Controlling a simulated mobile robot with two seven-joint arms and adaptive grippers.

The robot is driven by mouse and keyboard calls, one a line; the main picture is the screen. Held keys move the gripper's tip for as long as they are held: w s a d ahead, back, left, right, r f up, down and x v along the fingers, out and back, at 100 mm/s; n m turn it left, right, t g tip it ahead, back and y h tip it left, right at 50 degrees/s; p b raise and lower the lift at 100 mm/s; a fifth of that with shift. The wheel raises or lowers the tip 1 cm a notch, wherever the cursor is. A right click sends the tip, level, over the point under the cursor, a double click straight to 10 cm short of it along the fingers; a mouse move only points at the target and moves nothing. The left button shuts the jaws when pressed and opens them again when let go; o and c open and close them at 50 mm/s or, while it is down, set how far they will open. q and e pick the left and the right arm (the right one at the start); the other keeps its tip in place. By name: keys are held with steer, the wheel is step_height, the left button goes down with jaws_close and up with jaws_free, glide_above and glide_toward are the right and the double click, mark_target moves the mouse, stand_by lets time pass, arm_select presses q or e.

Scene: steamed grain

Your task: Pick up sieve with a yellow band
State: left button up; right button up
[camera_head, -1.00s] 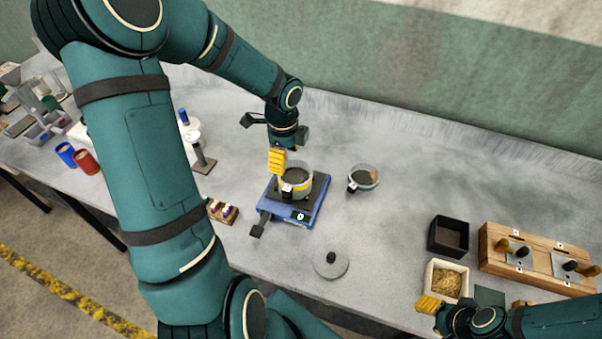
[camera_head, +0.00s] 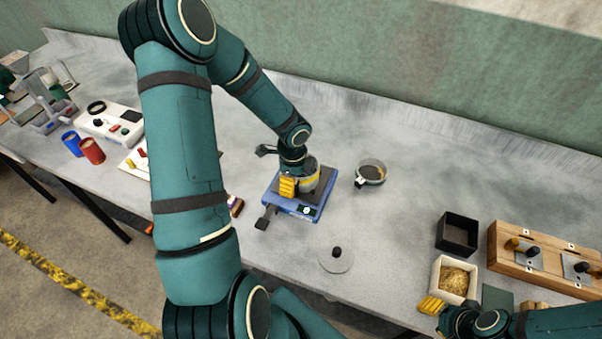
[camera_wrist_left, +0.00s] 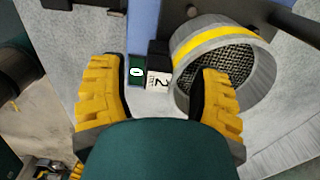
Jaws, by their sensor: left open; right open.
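The sieve with a yellow band (camera_head: 311,182) is on the blue device with a dark top plate (camera_head: 300,211), partly hidden by my left gripper in the head view. My left gripper (camera_head: 288,186) is open beside the sieve. In the wrist view its yellow fingers (camera_wrist_left: 160,100) are apart; the label block shows between them and the right finger overlaps the sieve's rim. Contact cannot be told. My right gripper (camera_head: 432,306) is open at the lower right.
A second sieve (camera_head: 370,173) stands right of the device. A round lid with a black knob (camera_head: 336,261) lies in front. A black box (camera_head: 457,234), a grain box (camera_head: 455,280) and a wooden rack (camera_head: 540,260) are at right. Red and blue cups (camera_head: 92,151) stand left.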

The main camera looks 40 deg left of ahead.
arm_select(q)
steer(key=shift+s, duration=0.1)
jaws_close()
arm_select(e)
steer(key=shift+s, duration=0.1)
stand_by(0.3)
